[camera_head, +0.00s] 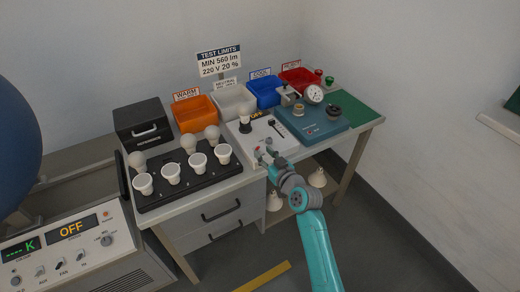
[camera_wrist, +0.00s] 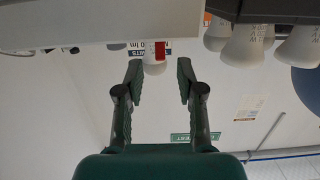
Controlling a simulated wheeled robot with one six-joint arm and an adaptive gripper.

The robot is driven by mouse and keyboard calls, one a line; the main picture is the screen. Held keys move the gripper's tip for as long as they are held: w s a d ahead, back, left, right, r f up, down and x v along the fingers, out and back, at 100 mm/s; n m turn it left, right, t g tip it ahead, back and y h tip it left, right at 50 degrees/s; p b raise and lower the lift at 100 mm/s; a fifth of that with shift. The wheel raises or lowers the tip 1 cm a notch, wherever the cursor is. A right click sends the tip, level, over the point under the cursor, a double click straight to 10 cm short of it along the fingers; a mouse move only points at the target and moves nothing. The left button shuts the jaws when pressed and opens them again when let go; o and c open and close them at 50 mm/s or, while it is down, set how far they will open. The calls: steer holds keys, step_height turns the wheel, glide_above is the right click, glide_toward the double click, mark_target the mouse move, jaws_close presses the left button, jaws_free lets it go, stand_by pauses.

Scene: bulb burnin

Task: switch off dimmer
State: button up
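The dimmer appears to be the white box (camera_head: 258,134) at the middle of the bench, with a dark OFF display (camera_head: 258,115), a black slider (camera_head: 277,128) and a bulb (camera_head: 245,112) standing in a dark socket. My gripper (camera_head: 262,154) is at the front edge of this box, close to a small red part. In the wrist view my gripper (camera_wrist: 161,72) is open, its two fingers apart with nothing held. A red switch-like part (camera_wrist: 161,50) shows beyond the fingertips, beside a white bulb (camera_wrist: 154,66). Contact with the box cannot be told.
A black tray (camera_head: 165,197) with several bulbs lies left. Orange (camera_head: 196,113), white, blue (camera_head: 265,91) and red bins stand behind. A blue-grey instrument (camera_head: 318,127) is right. A power unit (camera_head: 85,258), also reading OFF, stands front left. Drawers are below.

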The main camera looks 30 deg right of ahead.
steer(key=s+r, duration=0.1)
steer(key=s, duration=0.6)
steer(key=shift+s+d, duration=0.15)
steer(key=shift+s, duration=0.2)
steer(key=s+a+f+m+h, duration=0.1)
steer(key=s+a+f, duration=0.2)
steer(key=s, duration=0.5)
steer(key=s+a+f+g, duration=0.1)
steer(key=s+a+f, duration=0.15)
steer(key=s, duration=0.45)
steer(key=s+a+f+m+h, duration=0.1)
steer(key=s+a+f, duration=0.15)
steer(key=s, duration=0.55)
steer(key=s+a+r, duration=0.2)
steer(key=s+r, duration=0.2)
steer(key=s, duration=0.6)
steer(key=s+a+r+n+y, duration=0.1)
steer(key=s+a+r, duration=0.1)
steer(key=s, duration=0.9)
steer(key=shift+r+n+g, duration=0.3)
steer(key=shift+r+g, duration=0.1)
steer(key=shift+r, duration=0.5)
